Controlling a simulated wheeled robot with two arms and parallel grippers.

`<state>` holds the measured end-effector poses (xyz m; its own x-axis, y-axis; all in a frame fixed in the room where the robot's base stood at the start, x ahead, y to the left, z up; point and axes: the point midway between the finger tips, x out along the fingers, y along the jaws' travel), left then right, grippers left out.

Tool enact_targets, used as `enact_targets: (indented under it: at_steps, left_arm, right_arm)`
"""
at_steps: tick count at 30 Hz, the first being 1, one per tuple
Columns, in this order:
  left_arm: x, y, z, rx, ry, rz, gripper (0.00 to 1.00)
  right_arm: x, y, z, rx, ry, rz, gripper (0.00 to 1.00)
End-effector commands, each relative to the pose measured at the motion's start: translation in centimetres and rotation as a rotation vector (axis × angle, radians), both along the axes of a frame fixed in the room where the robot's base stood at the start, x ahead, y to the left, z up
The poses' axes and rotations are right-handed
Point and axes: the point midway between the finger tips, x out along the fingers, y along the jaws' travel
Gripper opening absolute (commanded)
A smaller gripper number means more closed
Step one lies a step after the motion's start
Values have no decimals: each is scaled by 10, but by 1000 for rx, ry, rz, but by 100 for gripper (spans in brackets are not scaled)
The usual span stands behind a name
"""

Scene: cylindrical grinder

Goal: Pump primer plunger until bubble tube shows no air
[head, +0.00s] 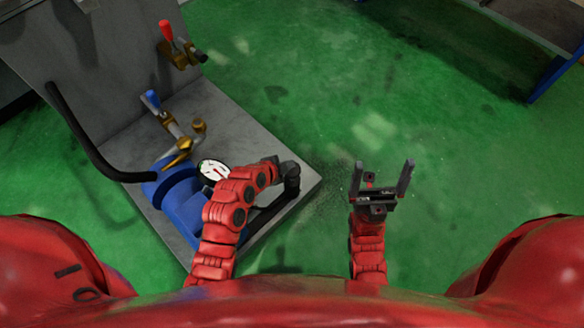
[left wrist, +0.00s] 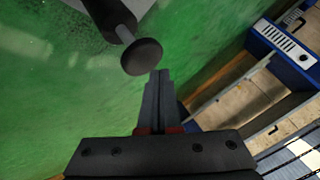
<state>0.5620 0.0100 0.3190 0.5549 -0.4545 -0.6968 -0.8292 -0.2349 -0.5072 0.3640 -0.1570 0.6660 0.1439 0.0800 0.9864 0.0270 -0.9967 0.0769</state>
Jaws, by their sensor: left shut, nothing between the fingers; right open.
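A blue pump body (head: 180,208) sits on a grey metal base at the left of the head view, partly hidden by my left arm. In the left wrist view a dark rod with a round end disc, seemingly the primer plunger (left wrist: 141,57), comes in from the top. My left gripper (head: 289,182) is shut and empty by the right edge of the base. Its fingertips (left wrist: 160,76) appear close to the disc; I cannot tell whether they touch. My right gripper (head: 383,176) is open and empty over the green floor. I cannot make out the bubble tube.
A round dial gauge (head: 213,170) stands by the pump. Behind it are a blue-handled valve (head: 151,100), a red-handled valve (head: 167,31) and a black hose (head: 80,130). Blue-framed furniture (head: 556,77) stands at upper right. The floor around my right gripper is clear.

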Motion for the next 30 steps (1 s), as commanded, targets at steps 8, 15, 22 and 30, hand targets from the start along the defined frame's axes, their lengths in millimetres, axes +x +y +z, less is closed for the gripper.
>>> enact_targets:
  at_steps: [8,15,22,30]
  left_arm:
    - [0,0,0,0,0,0,0]
    - [0,0,0,0,0,0,0]
    - [0,0,0,0,0,0,0]
    - [0,0,-6,0,0,0,0]
  right_arm:
    - [0,0,0,0,0,0,94]
    - [0,0,0,0,0,0,94]
    - [0,0,0,0,0,0,94]
    - [0,0,-7,0,0,0,94]
